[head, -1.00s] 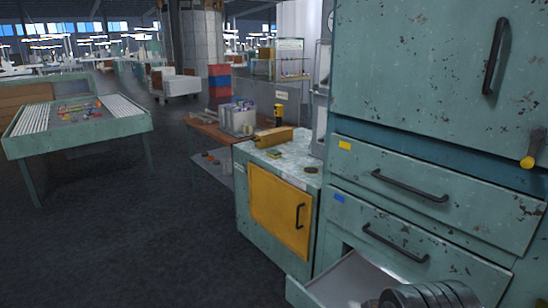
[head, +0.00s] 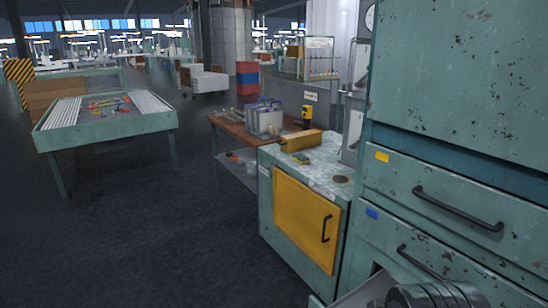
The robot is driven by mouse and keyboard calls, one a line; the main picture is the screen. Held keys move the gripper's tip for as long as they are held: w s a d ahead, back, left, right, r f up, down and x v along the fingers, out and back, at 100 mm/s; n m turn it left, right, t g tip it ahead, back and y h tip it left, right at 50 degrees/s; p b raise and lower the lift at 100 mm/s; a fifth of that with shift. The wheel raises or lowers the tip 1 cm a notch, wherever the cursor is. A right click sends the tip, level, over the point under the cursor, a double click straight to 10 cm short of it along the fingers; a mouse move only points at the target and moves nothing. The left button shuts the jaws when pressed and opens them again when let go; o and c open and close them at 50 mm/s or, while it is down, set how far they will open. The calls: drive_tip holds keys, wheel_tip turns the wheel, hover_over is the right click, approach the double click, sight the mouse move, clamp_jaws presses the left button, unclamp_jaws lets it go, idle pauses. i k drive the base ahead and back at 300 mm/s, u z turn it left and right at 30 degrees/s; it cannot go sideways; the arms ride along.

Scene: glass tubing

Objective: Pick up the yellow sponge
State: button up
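A small yellow-and-green block (head: 302,159), which looks like the sponge, lies flat on the pale speckled top of a low green cabinet (head: 268,205). It is just in front of a longer yellow block-like object (head: 300,141). It is small in the view, so its details are hard to tell. My gripper is not in view; only a grey rounded part of my arm shows at the bottom right.
The low cabinet has a yellow door (head: 303,222). A tall green cabinet (head: 455,90) stands at right, with an open drawer (head: 362,290) low down. A brown table (head: 226,126) stands behind. A green tray table (head: 105,142) is at left. The dark floor between is clear.

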sight(300, 159)
drive_tip(key=u, duration=0.2)
drive_tip(key=i, duration=0.8)
drive_tip(key=u, duration=0.4)
drive_tip(key=i, duration=2.25)
drive_tip(key=z, duration=0.25)
drive_tip(key=i, duration=0.75)
drive_tip(key=z, duration=0.2)
